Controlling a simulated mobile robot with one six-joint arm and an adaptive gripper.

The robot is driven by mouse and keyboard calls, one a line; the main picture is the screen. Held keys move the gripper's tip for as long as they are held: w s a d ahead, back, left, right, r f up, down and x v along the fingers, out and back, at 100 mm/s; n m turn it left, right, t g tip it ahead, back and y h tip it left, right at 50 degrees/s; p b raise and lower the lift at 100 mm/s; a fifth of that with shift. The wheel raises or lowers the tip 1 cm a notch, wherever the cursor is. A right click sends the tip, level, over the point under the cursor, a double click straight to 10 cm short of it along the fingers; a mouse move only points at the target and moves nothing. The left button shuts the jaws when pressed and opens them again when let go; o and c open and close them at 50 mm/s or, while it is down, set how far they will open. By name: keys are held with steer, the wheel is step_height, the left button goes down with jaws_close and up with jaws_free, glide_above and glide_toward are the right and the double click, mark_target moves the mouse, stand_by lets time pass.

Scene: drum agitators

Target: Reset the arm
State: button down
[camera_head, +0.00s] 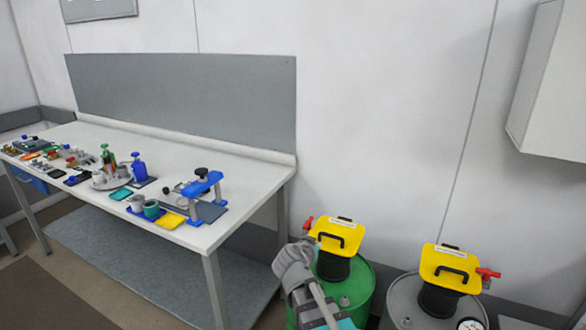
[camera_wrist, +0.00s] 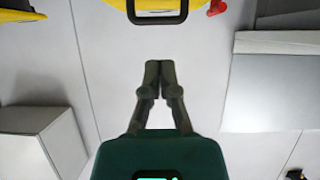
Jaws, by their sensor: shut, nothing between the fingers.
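My gripper (camera_wrist: 160,68) shows in the middle of the wrist view with its two dark fingers together and nothing between them. Behind the fingers is pale wall. Part of my grey arm (camera_head: 293,266) rises at the lower middle of the head view, in front of the green drum; the fingers cannot be made out there.
A green drum (camera_head: 362,292) and a grey drum (camera_head: 400,308) carry yellow plates (camera_head: 338,228) (camera_head: 451,262) with black handles; red levers sit beside them. A workbench (camera_head: 235,168) with several small tools stands left. A wall cabinet (camera_head: 553,85) hangs upper right.

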steer(key=s+d+n+g+y+p, duration=0.2)
steer(key=s+d+g+y+p, duration=0.1)
steer(key=s, duration=0.5)
steer(key=s+d+n+g+y+p, duration=0.3)
steer(key=s+g+p, duration=0.3)
steer(key=s+g, duration=0.2)
steer(key=shift+s+d+f+n+p, duration=0.3)
steer(key=shift+s+d, duration=0.2)
steer(key=shift+d, duration=0.15)
steer(key=shift+d, duration=0.2)
